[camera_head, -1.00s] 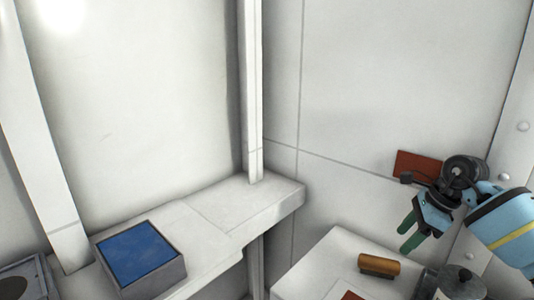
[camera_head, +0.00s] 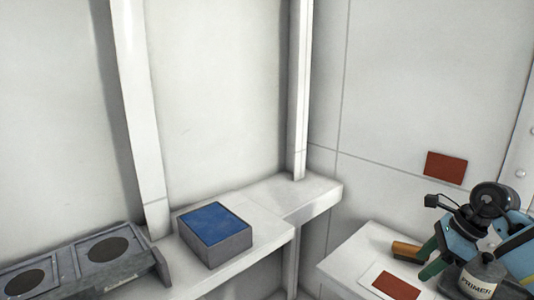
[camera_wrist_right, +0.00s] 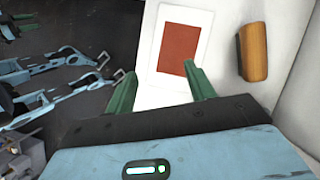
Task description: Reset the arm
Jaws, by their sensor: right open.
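My right gripper (camera_head: 428,260) is at the lower right of the head view, above the white bench. Its two green fingers are apart with nothing between them. In the right wrist view the same gripper (camera_wrist_right: 160,70) is open, its fingers over the bench near a red-brown card with a white border (camera_wrist_right: 180,48). That card also shows in the head view (camera_head: 396,284). My left gripper does not clearly show in either view.
A wooden-handled tool (camera_wrist_right: 253,52) lies on the bench beside the card. A primer container (camera_head: 482,275) stands close to the right gripper. A red-brown patch (camera_head: 446,168) is on the wall. A blue-topped grey box (camera_head: 230,247) and a grey holed block (camera_head: 66,268) stand on the left ledge.

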